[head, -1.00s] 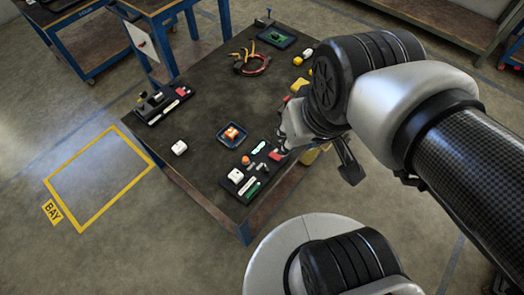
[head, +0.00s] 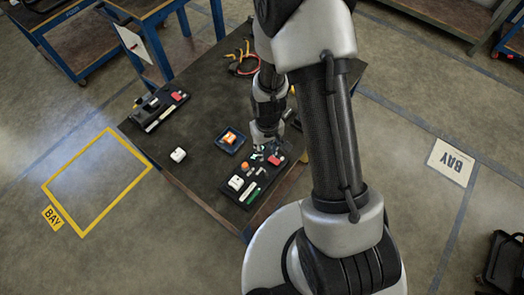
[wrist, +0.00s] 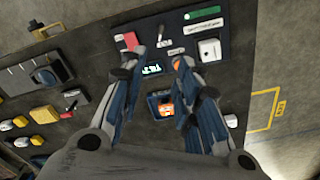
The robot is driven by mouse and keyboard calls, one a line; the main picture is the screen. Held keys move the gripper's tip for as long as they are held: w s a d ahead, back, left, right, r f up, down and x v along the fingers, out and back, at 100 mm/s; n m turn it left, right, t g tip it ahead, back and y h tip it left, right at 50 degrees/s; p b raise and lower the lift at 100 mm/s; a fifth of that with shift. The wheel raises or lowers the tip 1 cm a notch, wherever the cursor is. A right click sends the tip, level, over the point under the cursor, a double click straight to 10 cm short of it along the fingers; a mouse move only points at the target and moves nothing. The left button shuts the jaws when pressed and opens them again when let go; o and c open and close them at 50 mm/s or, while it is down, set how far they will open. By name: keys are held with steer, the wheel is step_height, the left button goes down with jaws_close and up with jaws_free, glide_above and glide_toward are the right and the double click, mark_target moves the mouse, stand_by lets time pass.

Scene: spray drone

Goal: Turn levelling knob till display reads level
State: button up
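A dark panel (head: 256,190) lies on the table's near corner, with an orange knob (head: 245,166), a white block (head: 236,182), and red and green parts. In the wrist view the panel (wrist: 234,30) is at the top, and the orange knob (wrist: 176,64) is partly hidden by my right finger. A small lit display (wrist: 152,69) shows between my fingers; its reading is too small to read. My gripper (wrist: 160,57) is open and empty, pointing down at the panel; in the head view it (head: 262,148) is above the panel's far end. Contact with the knob cannot be told.
A blue tray (head: 219,146) with an orange part sits just beyond the panel. A white block (head: 178,155) stands alone to its left. Another dark panel (head: 139,117) lies at the table's left edge, cables (head: 242,64) at the back. My arm hides the table's right side.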

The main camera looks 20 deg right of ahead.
mark_target(266, 173)
step_height(266, 173, down, 19)
steer(key=b, duration=0.8)
steer(key=shift+s+r+b, duration=0.1)
steer(key=shift+s+b, duration=0.05)
steer(key=shift+b, duration=0.2)
steer(key=shift+c, duration=0.5)
jaws_close()
